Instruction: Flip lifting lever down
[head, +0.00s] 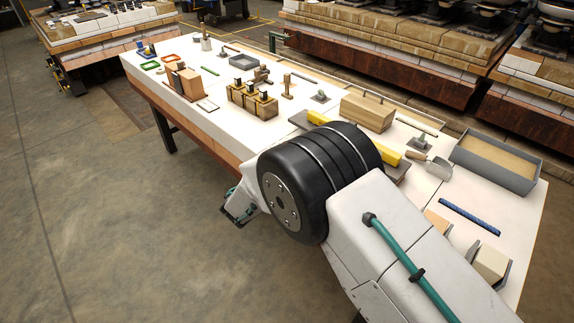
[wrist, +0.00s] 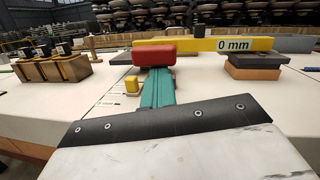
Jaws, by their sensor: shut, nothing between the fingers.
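My gripper (head: 240,206) hangs low beside the table's front edge in the head view, partly hidden by the thick black joint of my arm, and is clear of the things on top. I cannot surely tell which thing is the lifting lever. A small grey fixture (head: 320,97) stands mid-table, and a similar one (head: 419,143) stands farther right; their lever positions are too small to read.
The white table (head: 215,110) is crowded. A yellow beam (wrist: 206,44) marked "0 mm" rests on dark pads. Wooden blocks with black tops (head: 252,99), a wooden box (head: 367,111) and a grey sand tray (head: 495,163) stand around. The floor left of the table is open.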

